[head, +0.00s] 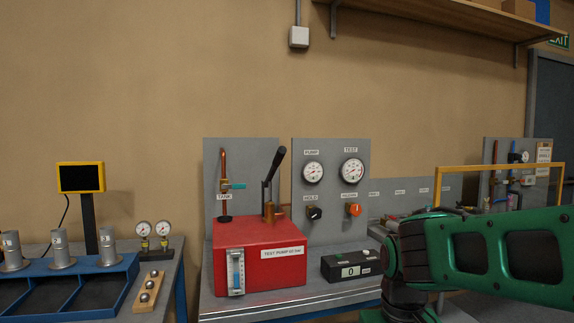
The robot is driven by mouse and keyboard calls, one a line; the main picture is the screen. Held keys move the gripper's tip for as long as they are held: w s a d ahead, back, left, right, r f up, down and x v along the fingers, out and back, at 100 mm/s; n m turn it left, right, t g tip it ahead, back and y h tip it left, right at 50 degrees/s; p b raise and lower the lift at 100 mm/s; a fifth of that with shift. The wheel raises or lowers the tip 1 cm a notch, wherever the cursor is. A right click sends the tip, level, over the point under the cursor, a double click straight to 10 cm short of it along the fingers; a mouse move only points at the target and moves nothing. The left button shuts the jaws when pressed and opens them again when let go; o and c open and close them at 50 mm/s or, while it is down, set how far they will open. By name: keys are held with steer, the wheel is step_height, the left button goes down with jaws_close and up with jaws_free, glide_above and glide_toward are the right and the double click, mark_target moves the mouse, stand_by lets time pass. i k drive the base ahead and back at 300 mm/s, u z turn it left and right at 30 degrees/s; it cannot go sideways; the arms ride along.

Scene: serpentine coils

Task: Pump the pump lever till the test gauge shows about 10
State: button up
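The red test pump box (262,262) stands on the grey bench in the head view. Its pump lever (274,167), with a black grip, rises from the top of the box and leans slightly right at its upper end. The test gauge (352,170) is the right one of two round white dials on the grey panel behind. Its needle is too small to read. My green arm (490,254) reaches in from the right, in front of the bench. My gripper is not visible, and nothing of mine touches the lever.
The pump gauge (313,172) sits left of the test gauge, above a black knob (314,213) and an orange knob (353,209). A black counter box (351,266) reading 0 stands right of the pump. A blue tray (128,270) with metal cylinders is at left.

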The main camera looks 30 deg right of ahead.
mark_target(280, 154)
steer(key=k, duration=1.05)
steer(key=u, duration=0.65)
steer(key=i, duration=1.55)
steer(key=z, duration=0.6)
steer(key=i, duration=0.75)
steer(key=z, duration=0.65)
